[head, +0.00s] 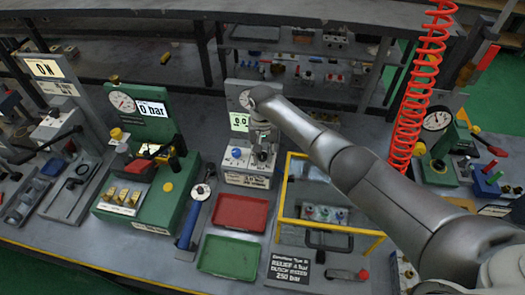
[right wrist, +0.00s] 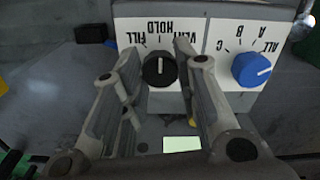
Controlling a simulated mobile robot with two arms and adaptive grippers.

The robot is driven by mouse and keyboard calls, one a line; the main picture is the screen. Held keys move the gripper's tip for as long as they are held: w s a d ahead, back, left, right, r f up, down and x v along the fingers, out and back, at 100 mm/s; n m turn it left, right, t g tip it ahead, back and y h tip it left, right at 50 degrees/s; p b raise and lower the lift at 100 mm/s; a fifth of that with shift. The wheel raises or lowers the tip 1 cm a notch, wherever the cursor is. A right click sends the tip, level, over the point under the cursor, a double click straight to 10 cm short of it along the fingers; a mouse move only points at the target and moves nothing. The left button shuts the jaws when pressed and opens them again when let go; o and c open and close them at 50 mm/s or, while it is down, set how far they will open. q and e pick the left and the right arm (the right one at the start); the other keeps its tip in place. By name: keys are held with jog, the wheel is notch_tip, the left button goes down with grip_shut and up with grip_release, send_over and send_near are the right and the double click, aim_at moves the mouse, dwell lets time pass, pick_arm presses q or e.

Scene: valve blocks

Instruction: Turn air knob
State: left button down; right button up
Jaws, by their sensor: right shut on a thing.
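A black round knob with a white pointer line (right wrist: 160,68) sits on a white panel marked FILL, HOLD and VENT in the right wrist view. My right gripper (right wrist: 157,52) has its fingers on both sides of this knob and is shut on it. In the head view my right gripper (head: 263,150) points down at the grey valve block (head: 248,180) and hides the black knob. A blue knob (right wrist: 251,69), beside labels ALL, A, B and C, is to the right in the wrist view and also shows in the head view (head: 236,153). My left gripper is not in view.
A red tray (head: 240,213) and a green tray (head: 228,258) lie in front of the block. A yellow frame (head: 330,225) stands to the right. A green valve station (head: 150,185) is to the left. A red coiled hose (head: 411,110) hangs right of my arm.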

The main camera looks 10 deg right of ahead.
aim_at(263, 155)
jog(key=n, duration=0.4)
jog(key=shift+n, duration=0.3)
jog(key=n, duration=0.4)
jog(key=shift+c, duration=0.2)
jog(key=shift+o, duration=0.2)
jog(key=shift+n, duration=0.4)
jog(key=shift+c, duration=0.2)
jog(key=o, duration=1.1)
jog(key=shift+c, duration=0.2)
jog(key=shift+r, duration=0.1)
notch_tip(263, 155, up, 12)
